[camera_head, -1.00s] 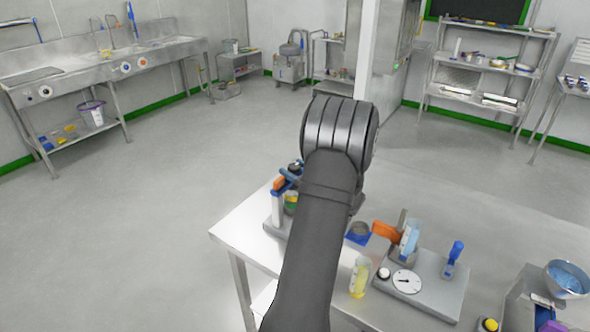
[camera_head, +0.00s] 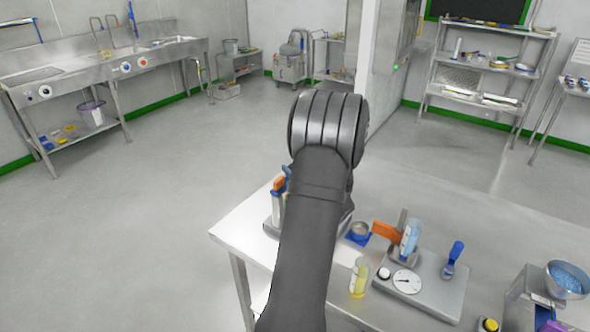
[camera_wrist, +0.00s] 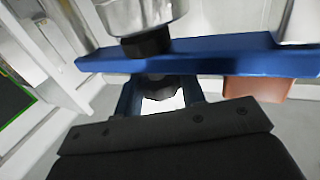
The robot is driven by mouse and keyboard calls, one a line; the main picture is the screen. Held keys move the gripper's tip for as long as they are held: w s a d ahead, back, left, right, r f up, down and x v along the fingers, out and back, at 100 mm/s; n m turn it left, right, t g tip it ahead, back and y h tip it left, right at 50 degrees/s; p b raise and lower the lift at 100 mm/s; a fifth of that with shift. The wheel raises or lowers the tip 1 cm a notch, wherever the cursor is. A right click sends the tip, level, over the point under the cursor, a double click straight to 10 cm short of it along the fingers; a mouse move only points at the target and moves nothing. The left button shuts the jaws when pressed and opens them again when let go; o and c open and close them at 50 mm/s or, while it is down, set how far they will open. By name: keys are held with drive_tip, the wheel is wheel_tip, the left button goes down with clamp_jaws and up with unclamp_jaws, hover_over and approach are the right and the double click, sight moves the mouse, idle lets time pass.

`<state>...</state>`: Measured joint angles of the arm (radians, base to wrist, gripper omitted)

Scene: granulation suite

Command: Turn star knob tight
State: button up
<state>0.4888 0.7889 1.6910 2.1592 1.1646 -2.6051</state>
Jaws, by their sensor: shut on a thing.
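In the wrist view my gripper (camera_wrist: 161,98) reaches forward with its two blue fingers around a dark, scalloped knob, which looks like the star knob (camera_wrist: 160,84). The fingers are shut on it, one at each side. The knob sits just below a blue bar (camera_wrist: 225,58) that crosses the view. A second dark part (camera_wrist: 147,43) sits under a metal cylinder (camera_wrist: 135,15) above the bar. In the head view my arm hides the gripper and the knob. Only a little of a device with orange and blue parts (camera_head: 279,184) shows left of the arm.
On the steel table (camera_head: 470,215) right of my arm stand a cylinder of yellow liquid (camera_head: 359,279), a small grey dish on a blue pad (camera_head: 359,232), and a grey plate with a dial (camera_head: 407,281) and a blue-handled part (camera_head: 454,257). A bowl (camera_head: 567,280) stands at far right.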

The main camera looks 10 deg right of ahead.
drive_tip(key=shift+m+t+h, duration=0.3)
drive_tip(key=shift+m+h, duration=0.1)
drive_tip(key=shift+h, duration=0.2)
drive_tip(key=o, duration=1)
drive_tip(key=v, duration=1.7)
drive_tip(key=shift+s+r, duration=0.1)
drive_tip(key=shift+s, duration=0.15)
drive_tip(key=shift+w, duration=0.1)
